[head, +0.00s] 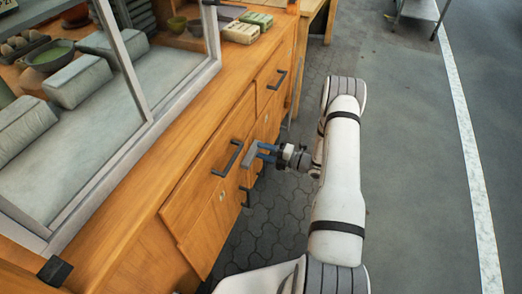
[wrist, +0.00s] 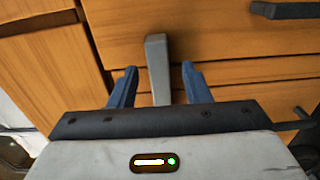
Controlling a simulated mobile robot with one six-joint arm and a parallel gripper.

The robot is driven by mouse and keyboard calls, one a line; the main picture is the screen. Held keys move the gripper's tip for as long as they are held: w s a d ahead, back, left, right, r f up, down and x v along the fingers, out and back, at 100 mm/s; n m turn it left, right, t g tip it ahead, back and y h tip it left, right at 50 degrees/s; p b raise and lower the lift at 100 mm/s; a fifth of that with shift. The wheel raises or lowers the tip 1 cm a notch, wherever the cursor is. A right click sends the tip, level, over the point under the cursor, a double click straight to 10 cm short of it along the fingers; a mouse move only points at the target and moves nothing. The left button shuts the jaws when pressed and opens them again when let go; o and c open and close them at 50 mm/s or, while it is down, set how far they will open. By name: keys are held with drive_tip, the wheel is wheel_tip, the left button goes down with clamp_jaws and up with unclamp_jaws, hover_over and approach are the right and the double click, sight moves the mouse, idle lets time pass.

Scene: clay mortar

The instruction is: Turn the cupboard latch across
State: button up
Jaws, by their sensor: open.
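The cupboard latch is a grey bar (wrist: 157,62) on the wooden cupboard front in the wrist view, its length running up the picture between my fingers. In the head view the latch (head: 249,153) shows small, just left of my fingertips. My gripper (wrist: 160,82) is open, with one blue finger on each side of the latch. A gap shows between the latch and each finger. My gripper (head: 264,152) also shows in the head view, reaching left to the cupboard front. The latch's lower end is hidden behind the gripper body in the wrist view.
Dark bar handles (head: 227,159) sit close by on the drawer fronts, another (head: 277,80) farther back. The wooden counter (head: 190,125) carries a glass case with bowls and wrapped blocks. Open paving (head: 400,150) lies to the right.

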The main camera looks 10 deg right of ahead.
drive_tip(key=v, duration=0.6)
drive_tip(key=shift+s, duration=0.1)
drive_tip(key=s+a+r+n+g+h+p, duration=0.1)
drive_tip(key=s+a+r+n+g+p, duration=0.25)
drive_tip(key=r+n, duration=0.45)
drive_tip(key=s+a+r+n+g+h+p, duration=0.15)
drive_tip(key=s+a+r+n+g, duration=0.35)
drive_tip(key=r, duration=0.6)
drive_tip(key=s+a+r+n+g+h+p, duration=0.1)
drive_tip(key=s+a+r+n+g+p, duration=0.15)
drive_tip(key=r+n, duration=0.65)
drive_tip(key=s+d+r+n+t+h+p, duration=0.1)
drive_tip(key=s+r+n+h+p, duration=0.4)
drive_tip(key=r+n, duration=0.5)
drive_tip(key=s+d+r+n+t+h+p, duration=0.1)
drive_tip(key=s+r+n+h+p, duration=0.3)
drive_tip(key=s+r+n, duration=0.6)
drive_tip(key=shift+d+r+n+t+h+p, duration=0.35)
drive_tip(key=shift+r+n+t+h, duration=0.25)
drive_tip(key=shift+h, duration=0.45)
